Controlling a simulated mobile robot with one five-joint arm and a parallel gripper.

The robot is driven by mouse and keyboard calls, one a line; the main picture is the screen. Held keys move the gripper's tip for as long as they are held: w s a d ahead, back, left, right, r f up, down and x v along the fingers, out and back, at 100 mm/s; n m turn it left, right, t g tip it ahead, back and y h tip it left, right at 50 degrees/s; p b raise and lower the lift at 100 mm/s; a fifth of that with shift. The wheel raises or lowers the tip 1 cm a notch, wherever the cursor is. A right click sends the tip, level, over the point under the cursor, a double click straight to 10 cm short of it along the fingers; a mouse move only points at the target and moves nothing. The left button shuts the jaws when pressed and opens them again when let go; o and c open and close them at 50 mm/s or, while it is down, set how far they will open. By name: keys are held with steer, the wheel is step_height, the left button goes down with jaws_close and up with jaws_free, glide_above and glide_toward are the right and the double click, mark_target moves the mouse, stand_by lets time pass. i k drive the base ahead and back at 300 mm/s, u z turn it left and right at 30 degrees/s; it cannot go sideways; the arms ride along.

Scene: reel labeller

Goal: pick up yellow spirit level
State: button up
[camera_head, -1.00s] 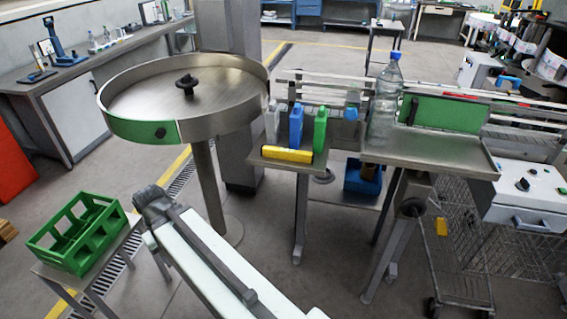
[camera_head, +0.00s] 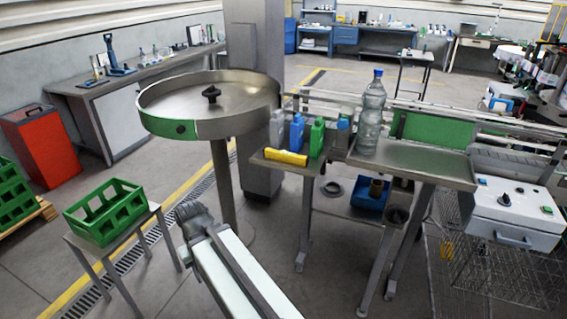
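The yellow spirit level (camera_head: 285,157) lies along the front edge of a small metal shelf (camera_head: 302,168), beside the round metal turntable. It looks like a short, bright yellow bar. Blue (camera_head: 297,132) and green (camera_head: 317,138) bottles stand upright just behind it, with a grey one (camera_head: 277,128) at their left. Nothing visible is holding the level.
The turntable (camera_head: 150,100) and a green crate (camera_head: 75,222) on a stand are left. A clear bottle (camera_head: 369,118) stands on a metal tray (camera_head: 440,170) at right. Open floor (camera_head: 335,285) lies below.

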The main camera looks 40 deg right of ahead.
mark_target(285, 157)
steer(key=z, duration=0.15)
steer(key=i, duration=0.95)
steer(key=u, duration=0.1)
